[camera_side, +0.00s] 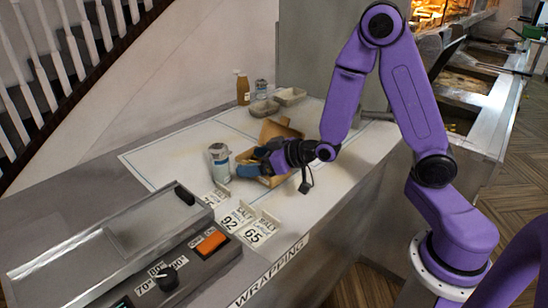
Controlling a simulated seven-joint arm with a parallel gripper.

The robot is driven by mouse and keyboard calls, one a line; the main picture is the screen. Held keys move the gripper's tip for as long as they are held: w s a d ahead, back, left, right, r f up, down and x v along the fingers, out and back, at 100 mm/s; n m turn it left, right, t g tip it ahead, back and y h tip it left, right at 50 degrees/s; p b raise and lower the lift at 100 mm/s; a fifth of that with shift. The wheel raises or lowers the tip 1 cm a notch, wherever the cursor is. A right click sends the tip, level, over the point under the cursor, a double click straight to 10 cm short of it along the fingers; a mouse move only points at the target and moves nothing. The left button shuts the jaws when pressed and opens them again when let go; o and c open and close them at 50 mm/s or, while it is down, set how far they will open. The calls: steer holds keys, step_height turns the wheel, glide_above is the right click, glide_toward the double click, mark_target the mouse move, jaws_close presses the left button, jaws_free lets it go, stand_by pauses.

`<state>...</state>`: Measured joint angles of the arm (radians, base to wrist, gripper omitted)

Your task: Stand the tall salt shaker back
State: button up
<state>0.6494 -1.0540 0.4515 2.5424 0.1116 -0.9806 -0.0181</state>
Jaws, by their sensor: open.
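A cylindrical shaker (219,163) with a grey top and a blue-and-white label stands roughly upright on the white wrapping counter (180,150). I take it to be the tall salt shaker; its lettering is too small to read. My gripper (246,166) is just right of it, low over the counter and pointing left. The gripper is open. A blue shape shows at its fingertips, and I cannot tell whether the fingers touch the shaker. The gap between the fingers is hard to see from this side.
An open brown cardboard box (281,131) lies behind and under my gripper. At the back stand a brown bottle (242,88), a small bluish container (261,89) and grey trays (290,96). Price cards (262,229) line the front edge. A metal-lidded unit (115,245) fills the lower left.

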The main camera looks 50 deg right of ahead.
steer(key=s+a+r+n+g+y, duration=0.1)
steer(key=s+a+n+g, duration=0.2)
steer(key=s, duration=0.6)
steer(key=s+a+r+n+g, duration=0.1)
steer(key=s+a+n+g, duration=0.15)
steer(key=s+g, duration=0.45)
steer(key=s+d+r+n+g+h, duration=0.1)
steer(key=s+d+n+h, duration=0.1)
steer(key=s, duration=0.5)
steer(key=s+d+r+n+g+h, duration=0.1)
steer(key=s+d, duration=0.3)
steer(key=s, duration=0.4)
steer(key=shift+s+r+n+h, duration=0.2)
steer(key=shift+r+n+h, duration=0.2)
steer(key=shift+h, duration=0.3)
